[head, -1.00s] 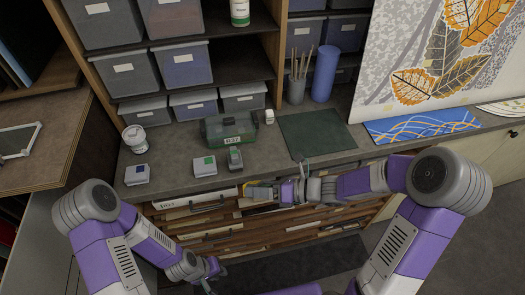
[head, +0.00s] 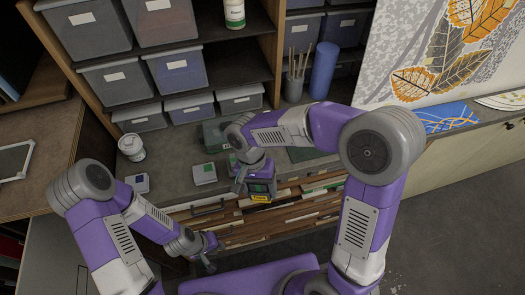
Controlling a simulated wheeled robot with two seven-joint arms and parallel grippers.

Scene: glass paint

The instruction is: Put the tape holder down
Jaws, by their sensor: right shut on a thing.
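My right gripper (head: 259,188) points down at the front edge of the counter. It is shut on a small dark and yellow thing, which I take to be the tape holder (head: 260,198). The tape holder shows just below the fingers, in front of the drawers; most of it is covered by the gripper. I cannot tell whether it touches the counter. My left gripper (head: 212,256) is low at the left, in front of the drawers, empty, its fingers apparently apart.
On the grey counter, a white box with a green label (head: 204,173), another pale box (head: 138,183) and a white jar (head: 131,147) stand at the left. My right arm partly hides a green case (head: 213,136) and a dark green mat (head: 305,154). A blue patterned sheet (head: 450,117) lies right.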

